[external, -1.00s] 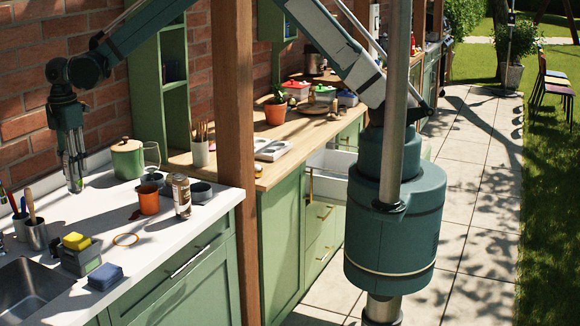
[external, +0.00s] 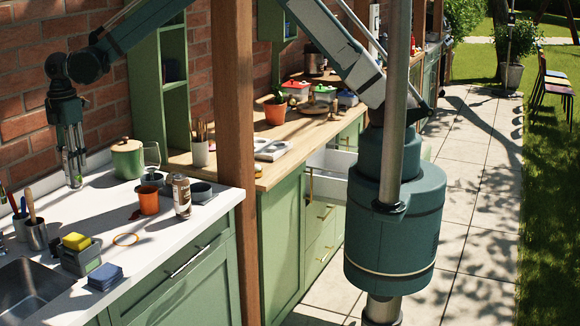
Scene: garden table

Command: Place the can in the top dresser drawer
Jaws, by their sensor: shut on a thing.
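My gripper (external: 74,168) hangs fingers-down over the far left of the white counter, near the brick wall. Its fingers are close together on something small that I cannot make out.
An orange cup (external: 148,201), a green canister (external: 127,158) and a glass (external: 152,157) stand near the can. A wooden post (external: 236,130) rises between the counter and the dresser. A sponge holder (external: 80,256) and sink are at front left.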

